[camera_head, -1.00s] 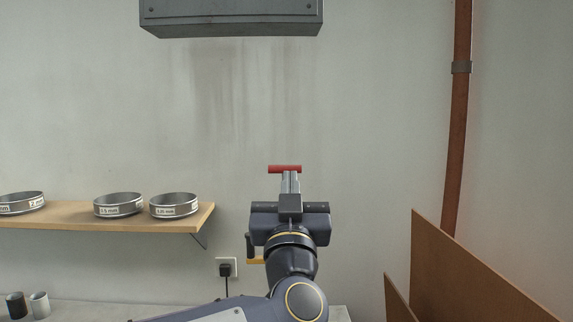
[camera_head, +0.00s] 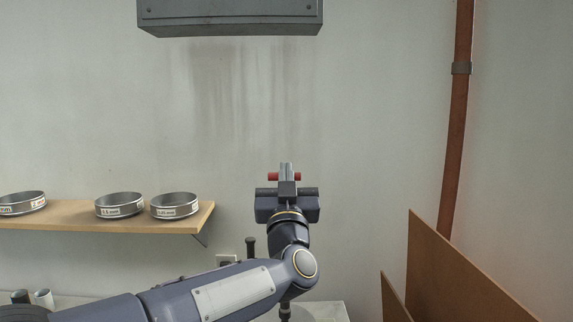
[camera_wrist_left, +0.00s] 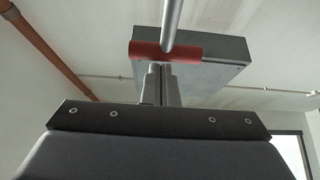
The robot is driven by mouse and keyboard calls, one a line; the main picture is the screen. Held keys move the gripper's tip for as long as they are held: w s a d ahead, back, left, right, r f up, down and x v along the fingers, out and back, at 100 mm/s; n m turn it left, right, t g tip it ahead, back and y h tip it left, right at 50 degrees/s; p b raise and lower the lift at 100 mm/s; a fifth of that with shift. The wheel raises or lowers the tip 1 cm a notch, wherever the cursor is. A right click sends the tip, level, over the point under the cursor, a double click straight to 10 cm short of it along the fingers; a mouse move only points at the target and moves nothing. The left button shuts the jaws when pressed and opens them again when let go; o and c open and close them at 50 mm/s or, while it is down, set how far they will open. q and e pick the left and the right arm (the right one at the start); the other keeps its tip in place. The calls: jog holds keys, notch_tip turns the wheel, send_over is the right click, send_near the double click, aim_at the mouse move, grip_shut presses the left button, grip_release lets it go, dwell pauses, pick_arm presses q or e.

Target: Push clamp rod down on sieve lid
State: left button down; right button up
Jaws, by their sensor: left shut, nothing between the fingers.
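The clamp rod shows as a grey metal bar (camera_wrist_left: 172,20) with a red crosspiece (camera_wrist_left: 180,51) in the left wrist view. In the head view both ends of the red crosspiece (camera_head: 272,177) stick out behind my left gripper (camera_head: 286,167). The gripper's fingers point up and away and cover the crosspiece's middle. In the left wrist view the left gripper (camera_wrist_left: 162,70) is shut and empty, its tips right by the crosspiece; I cannot tell whether they touch. The sieve lid is not visible. My right gripper is not in view.
A wooden shelf (camera_head: 90,229) at left holds several labelled sieves, one of them nearest the shelf's right end (camera_head: 175,206). A grey box (camera_head: 230,18) hangs above. Brown boards (camera_head: 470,275) lean at right. A dark knob (camera_head: 250,246) stands left of my wrist.

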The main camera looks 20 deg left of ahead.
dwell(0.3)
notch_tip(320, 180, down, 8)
jog(key=b, duration=0.8)
